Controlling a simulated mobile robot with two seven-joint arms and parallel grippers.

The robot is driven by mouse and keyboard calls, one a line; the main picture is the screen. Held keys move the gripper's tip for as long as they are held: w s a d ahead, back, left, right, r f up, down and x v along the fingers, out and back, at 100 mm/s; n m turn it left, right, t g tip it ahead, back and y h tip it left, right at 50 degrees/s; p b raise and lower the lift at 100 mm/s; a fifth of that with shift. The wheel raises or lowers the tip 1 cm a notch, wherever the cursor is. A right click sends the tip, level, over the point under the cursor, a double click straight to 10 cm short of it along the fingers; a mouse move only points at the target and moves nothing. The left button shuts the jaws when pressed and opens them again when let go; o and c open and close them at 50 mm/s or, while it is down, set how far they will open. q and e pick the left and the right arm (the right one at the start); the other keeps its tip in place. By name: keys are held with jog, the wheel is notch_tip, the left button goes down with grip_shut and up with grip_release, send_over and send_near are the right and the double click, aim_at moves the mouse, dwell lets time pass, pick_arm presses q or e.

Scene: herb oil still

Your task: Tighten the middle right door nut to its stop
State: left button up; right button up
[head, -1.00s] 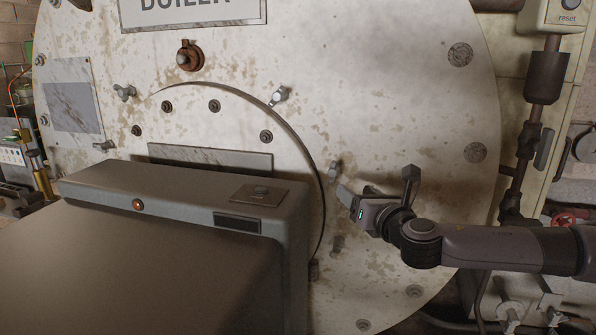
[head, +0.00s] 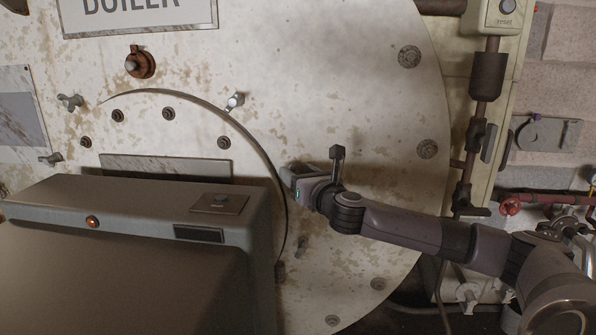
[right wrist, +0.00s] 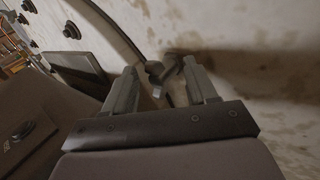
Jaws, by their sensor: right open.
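The round boiler door (head: 190,135) has wing nuts around its rim. The middle right door nut is hidden behind my right gripper (head: 287,178) in the head view. In the right wrist view a nut (right wrist: 154,70), apparently this one, shows between the two spread fingers of my right gripper (right wrist: 162,72). The fingers are open, one on each side of it, and I cannot tell whether they touch it. The upper right nut (head: 235,101) and the lower right nut (head: 302,245) show clear of the gripper. My left gripper is out of view.
Bolts dot the large boiler face (head: 350,110). A pipe (head: 480,130) and a reset box (head: 505,15) stand at right, with a red valve wheel (head: 511,205) below. The boiler face right of the door is mostly clear.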

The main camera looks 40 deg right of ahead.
jog(key=shift+w, duration=0.35)
